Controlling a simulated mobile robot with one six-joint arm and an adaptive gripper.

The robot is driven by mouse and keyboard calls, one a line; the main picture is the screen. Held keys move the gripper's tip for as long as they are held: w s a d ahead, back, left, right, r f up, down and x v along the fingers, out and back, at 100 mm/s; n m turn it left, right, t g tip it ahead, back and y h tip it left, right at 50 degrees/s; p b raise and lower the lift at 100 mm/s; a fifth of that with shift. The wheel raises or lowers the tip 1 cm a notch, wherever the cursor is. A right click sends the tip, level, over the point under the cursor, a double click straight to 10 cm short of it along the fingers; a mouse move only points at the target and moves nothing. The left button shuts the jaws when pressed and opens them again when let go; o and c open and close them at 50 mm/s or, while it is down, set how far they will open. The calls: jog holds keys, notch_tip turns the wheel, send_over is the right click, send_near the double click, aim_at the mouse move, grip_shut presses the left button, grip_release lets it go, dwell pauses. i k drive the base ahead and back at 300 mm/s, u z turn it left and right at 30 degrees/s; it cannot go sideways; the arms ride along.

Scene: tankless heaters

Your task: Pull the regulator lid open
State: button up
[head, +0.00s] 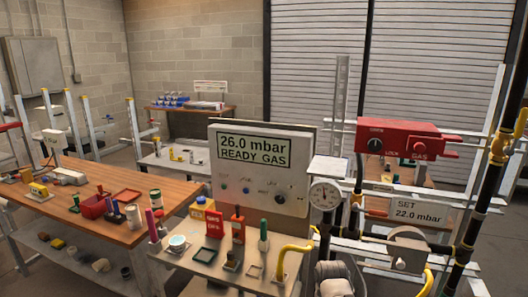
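No part is labelled as the regulator lid. A rounded grey-tan housing (407,246) on the pipework at the lower right, below a sign reading SET 22.0 mbar (420,212), may be the regulator; I cannot tell whether its lid is open or shut. A pressure gauge (325,194) stands to its upper left. A grey ribbed, rounded part at the bottom edge, below the gauge, is cut off, and I cannot tell whether it is mine or a fixture. I make out no gripper fingers.
A panel (262,165) reads 26.0 mbar READY GAS. A red GAS box (398,140) is on the right, near black and yellow pipes (490,170). A small bench (205,262) holds red and green items. A wooden workbench (120,232) stands at left, with floor between benches.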

aim_at(407, 260)
jog(key=k, duration=1)
jog(key=u, duration=0.4)
jog(key=i, duration=0.55)
